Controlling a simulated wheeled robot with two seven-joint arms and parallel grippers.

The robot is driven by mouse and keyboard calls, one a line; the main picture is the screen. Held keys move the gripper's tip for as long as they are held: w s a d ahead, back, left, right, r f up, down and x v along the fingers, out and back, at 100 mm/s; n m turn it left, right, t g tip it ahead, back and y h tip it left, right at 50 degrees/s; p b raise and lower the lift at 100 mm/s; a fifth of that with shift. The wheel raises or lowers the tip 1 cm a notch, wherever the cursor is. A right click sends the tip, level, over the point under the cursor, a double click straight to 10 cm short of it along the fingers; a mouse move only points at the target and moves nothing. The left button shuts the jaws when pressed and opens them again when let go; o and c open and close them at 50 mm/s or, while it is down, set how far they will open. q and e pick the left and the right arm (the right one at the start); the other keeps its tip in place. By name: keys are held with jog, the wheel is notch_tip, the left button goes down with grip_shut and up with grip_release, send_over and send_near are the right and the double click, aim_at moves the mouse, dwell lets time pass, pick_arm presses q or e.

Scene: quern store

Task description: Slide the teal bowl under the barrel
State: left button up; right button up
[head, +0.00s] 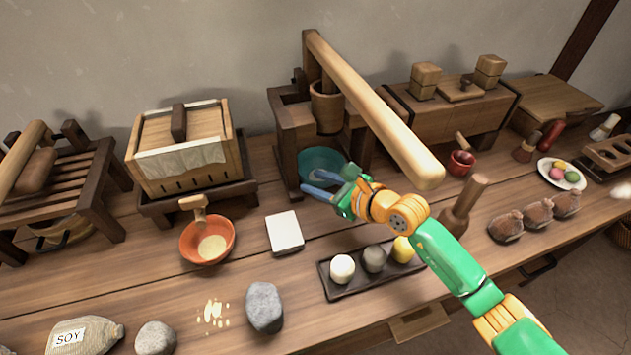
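The teal bowl (318,157) sits on the bench, in front of the wooden press frame. The small wooden barrel (328,108) hangs in that frame beneath the long lever, above and slightly behind the bowl. My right gripper (313,183) reaches in from the lower right. Its two bluish fingers are spread apart at the bowl's near side and overlap its front edge in the picture. I cannot tell whether they touch it. Part of the bowl's near right side is hidden by the gripper. My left gripper is not in view.
An orange bowl (207,240) and white block (285,232) stand to the left. A wooden post (462,205) stands right of my wrist.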

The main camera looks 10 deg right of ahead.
jog(key=shift+x, duration=0.9)
grip_shut()
dwell(0.8)
